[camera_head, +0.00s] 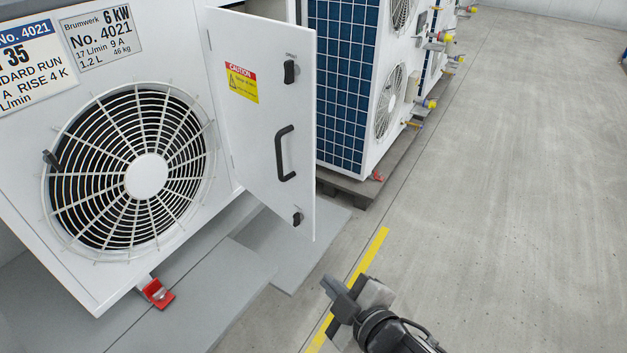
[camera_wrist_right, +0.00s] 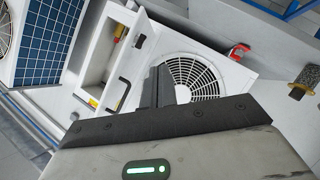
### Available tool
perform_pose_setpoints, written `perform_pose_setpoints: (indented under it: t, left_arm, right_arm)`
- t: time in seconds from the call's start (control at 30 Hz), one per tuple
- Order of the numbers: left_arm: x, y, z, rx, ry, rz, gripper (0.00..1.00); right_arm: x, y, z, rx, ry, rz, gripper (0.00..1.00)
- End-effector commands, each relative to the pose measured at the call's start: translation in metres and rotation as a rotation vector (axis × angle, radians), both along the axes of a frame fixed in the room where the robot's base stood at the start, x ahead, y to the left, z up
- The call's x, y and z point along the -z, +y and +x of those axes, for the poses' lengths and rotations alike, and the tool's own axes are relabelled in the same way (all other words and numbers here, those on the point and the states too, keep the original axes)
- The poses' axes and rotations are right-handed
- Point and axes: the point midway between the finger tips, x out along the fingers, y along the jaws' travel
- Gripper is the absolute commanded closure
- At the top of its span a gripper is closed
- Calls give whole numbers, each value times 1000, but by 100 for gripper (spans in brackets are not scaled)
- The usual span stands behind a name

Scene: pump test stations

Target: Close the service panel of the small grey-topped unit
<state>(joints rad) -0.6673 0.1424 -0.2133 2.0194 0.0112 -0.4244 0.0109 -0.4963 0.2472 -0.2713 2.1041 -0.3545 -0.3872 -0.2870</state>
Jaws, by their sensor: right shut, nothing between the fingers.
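The service panel (camera_head: 262,150) is a white door with a caution label, a black bar handle (camera_head: 284,153) and two black latches. It stands swung open from the right edge of the white fan unit (camera_head: 228,172) in the head view. The unit's top is out of view there, so its colour cannot be told. The open panel also shows in the right wrist view (camera_wrist_right: 133,68), left of the fan. My right gripper (camera_head: 341,288) is shut and empty, low over the floor, right of and apart from the panel. Its shut fingers also show in the wrist view (camera_wrist_right: 157,86). My left gripper is not in view.
A unit with blue fins (camera_head: 340,85) stands on a dark pallet behind the panel. A red clamp (camera_head: 158,292) sits at the fan unit's lower corner, above a grey platform (camera_head: 215,290). A yellow floor line (camera_head: 370,252) runs by my gripper. Open floor (camera_head: 510,200) lies to the right.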

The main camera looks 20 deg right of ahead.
Motion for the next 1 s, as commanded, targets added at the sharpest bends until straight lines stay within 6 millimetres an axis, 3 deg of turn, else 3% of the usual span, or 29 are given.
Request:
perform_pose_setpoints:
  t: [0.03, 0.1, 0.2, 0.3, 0.47, 0.83, 1.0]
  left_arm:
    - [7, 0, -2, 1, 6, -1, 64]
    - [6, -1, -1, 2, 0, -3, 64]
    - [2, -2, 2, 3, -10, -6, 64]
    - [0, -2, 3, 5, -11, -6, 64]
    - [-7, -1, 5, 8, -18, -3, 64]
    - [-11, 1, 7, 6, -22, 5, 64]
    - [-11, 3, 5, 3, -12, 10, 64]
  right_arm:
    - [-26, 0, 18, -59, -130, -173, 100]
    - [-59, 1, 33, -112, -278, -392, 100]
    - [-93, 3, 44, -146, -422, -620, 100]
    - [-108, 5, 51, -154, -485, -724, 100]
    - [-113, 9, 72, -153, -493, -738, 100]
    - [-111, 24, 148, -153, -489, -732, 100]
    - [-110, -1, 157, -154, -485, -734, 100]
